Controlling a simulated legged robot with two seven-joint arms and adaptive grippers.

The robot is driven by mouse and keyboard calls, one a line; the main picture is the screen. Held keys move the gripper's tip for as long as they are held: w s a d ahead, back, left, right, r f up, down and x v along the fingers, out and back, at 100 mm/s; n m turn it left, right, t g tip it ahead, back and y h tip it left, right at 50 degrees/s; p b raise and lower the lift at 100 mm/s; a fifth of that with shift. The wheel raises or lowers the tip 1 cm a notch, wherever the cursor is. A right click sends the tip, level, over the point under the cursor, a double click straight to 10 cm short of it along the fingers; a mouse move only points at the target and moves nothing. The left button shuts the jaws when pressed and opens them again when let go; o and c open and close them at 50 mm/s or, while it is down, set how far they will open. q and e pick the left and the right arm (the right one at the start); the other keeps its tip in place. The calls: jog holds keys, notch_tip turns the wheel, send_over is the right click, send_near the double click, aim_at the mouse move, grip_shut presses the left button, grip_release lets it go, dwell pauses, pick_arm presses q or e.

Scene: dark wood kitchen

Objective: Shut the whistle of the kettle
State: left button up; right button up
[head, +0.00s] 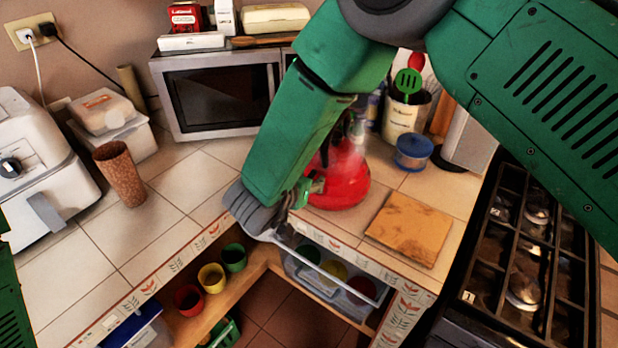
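The red kettle (345,183) stands on the tiled counter, right of the microwave. My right forearm covers its left part. Faint pale steam shows around its upper right side, near a dark handle part (357,128). I cannot make out the whistle. My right arm reaches down from the top right, and its wrist bends at the counter's front edge. My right gripper (308,188) is at the kettle's lower left side, mostly hidden by my own arm. I cannot tell whether it touches the kettle or is open. Only a piece of my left arm shows at the left edge.
The gas stove (520,255) is at right. A brown cup (120,175) stands left. Below the counter edge are open shelves with coloured cups.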

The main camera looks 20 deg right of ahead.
jog(key=v, duration=1)
jog(key=shift+s+a, duration=0.2)
jog(key=shift+a, duration=0.15)
